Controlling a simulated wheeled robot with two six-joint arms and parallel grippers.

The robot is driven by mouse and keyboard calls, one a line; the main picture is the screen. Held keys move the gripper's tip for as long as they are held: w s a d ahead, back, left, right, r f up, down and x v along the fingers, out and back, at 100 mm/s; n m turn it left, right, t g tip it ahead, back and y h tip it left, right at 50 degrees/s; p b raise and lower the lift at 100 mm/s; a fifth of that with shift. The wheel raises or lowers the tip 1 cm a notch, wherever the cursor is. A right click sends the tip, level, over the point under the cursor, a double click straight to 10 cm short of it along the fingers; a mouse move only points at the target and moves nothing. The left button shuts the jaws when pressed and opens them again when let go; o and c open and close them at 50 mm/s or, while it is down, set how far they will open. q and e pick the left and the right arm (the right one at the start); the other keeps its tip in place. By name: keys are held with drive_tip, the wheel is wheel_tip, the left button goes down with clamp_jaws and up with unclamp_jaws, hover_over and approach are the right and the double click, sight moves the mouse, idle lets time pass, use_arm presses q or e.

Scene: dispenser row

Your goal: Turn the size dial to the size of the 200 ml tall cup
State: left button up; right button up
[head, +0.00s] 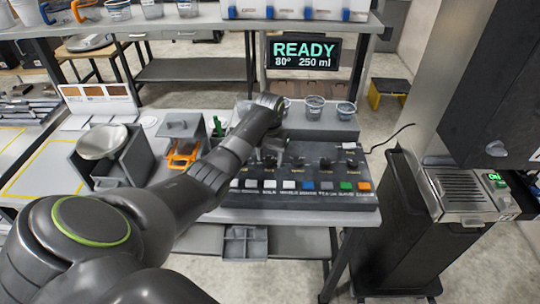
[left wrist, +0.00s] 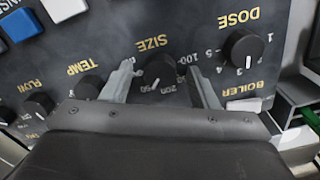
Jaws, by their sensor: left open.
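The size dial (left wrist: 160,68) is a black knob with a white pointer line, printed upside down in the left wrist view. Its pointer faces the lower left, near the number at about 250, beside the 200 mark. My left gripper (left wrist: 165,82) is open, with one finger on each side of the dial; I cannot tell whether they touch it. In the head view my left gripper (head: 270,155) is over the control panel (head: 300,198), and the arm partly hides the knobs. The display (head: 304,53) reads READY, 80°, 250 ml. I cannot tell which cup is the 200 ml tall one.
The dose knob (left wrist: 243,47) and temp knob (left wrist: 88,87) flank the size dial closely. A row of coloured buttons (head: 308,185) lines the panel's front. Small cups (head: 314,107) stand behind the panel, and more cups (head: 152,9) sit on the upper shelf.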

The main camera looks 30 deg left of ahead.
use_arm(q)
drive_tip(key=shift+c, duration=0.4)
drive_tip(key=c, duration=0.9)
drive_tip(key=shift+r+n+p, duration=0.15)
drive_tip(key=shift+n+p, duration=0.25)
drive_tip(key=shift+p, duration=0.2)
drive_tip(key=n+p, duration=0.2)
drive_tip(key=p, duration=0.1)
drive_tip(key=shift+r+n, duration=0.15)
drive_tip(key=shift+n, duration=0.25)
drive_tip(key=shift+n+p, duration=1.2)
drive_tip(key=shift+f+n+p, duration=0.2)
drive_tip(key=shift+n+p, duration=0.65)
drive_tip(key=shift+n, duration=0.55)
drive_tip(key=shift+w, duration=0.1)
drive_tip(key=o, duration=1)
drive_tip(key=shift+f, duration=0.1)
